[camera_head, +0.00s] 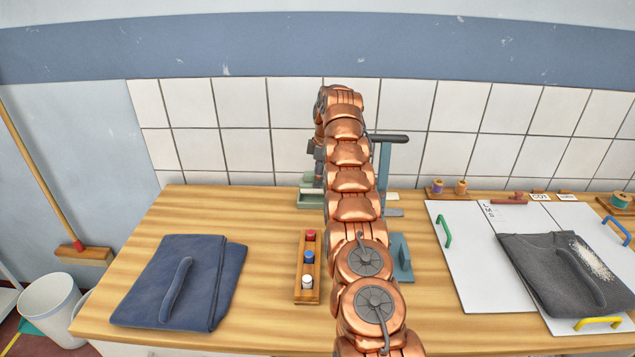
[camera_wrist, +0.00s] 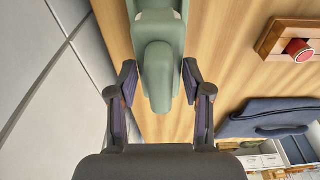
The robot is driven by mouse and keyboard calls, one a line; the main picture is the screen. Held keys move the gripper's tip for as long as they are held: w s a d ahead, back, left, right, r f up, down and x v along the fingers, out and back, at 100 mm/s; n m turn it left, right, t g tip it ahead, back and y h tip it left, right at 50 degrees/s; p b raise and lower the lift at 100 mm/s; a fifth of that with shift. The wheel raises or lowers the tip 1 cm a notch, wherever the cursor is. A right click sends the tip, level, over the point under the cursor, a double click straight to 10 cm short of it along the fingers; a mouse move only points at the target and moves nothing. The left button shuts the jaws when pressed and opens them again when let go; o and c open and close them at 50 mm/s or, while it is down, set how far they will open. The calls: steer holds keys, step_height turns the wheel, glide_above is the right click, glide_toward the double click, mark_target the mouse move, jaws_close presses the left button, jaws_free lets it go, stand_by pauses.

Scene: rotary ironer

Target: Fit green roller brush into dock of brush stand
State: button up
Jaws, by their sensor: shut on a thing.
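The green roller brush (camera_wrist: 159,85) is between the two fingers of my gripper (camera_wrist: 158,75) in the wrist view. My gripper is shut on it. Behind the brush, a pale green body that looks like the brush stand (camera_wrist: 160,18) runs to the top edge of that view. In the head view the pale green stand (camera_head: 309,199) is at the back of the table, partly behind my copper arm. My gripper (camera_head: 319,150) is just above it there, small and dark. I cannot tell whether the brush touches or sits in the dock.
A wooden rack (camera_head: 308,268) with red, blue and white pieces stands in front of the stand. Folded blue cloth (camera_head: 180,280) lies left. A blue-grey upright device (camera_head: 385,165) stands right, behind my arm. White boards (camera_head: 475,255) with dark cloth (camera_head: 560,275) lie further right.

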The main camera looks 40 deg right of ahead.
steer(key=shift+f+b, duration=0.45)
steer(key=shift+f, duration=0.4)
steer(key=shift+f+p, duration=0.4)
steer(key=shift+f, duration=0.5)
steer(key=o, duration=1.2)
steer(key=shift+w+r, duration=0.1)
steer(key=shift+r, duration=0.05)
steer(key=shift+d+r, duration=0.1)
steer(key=shift+r, duration=0.1)
steer(key=shift+d+r+b, duration=0.1)
steer(key=shift+r+b, duration=0.35)
steer(key=shift+r, duration=0.35)
steer(key=r+p, duration=0.4)
steer(key=r, duration=0.1)
steer(key=shift+s+d+r+p, duration=0.1)
steer(key=shift+s+d+p, duration=0.1)
steer(key=shift+s+p, duration=0.2)
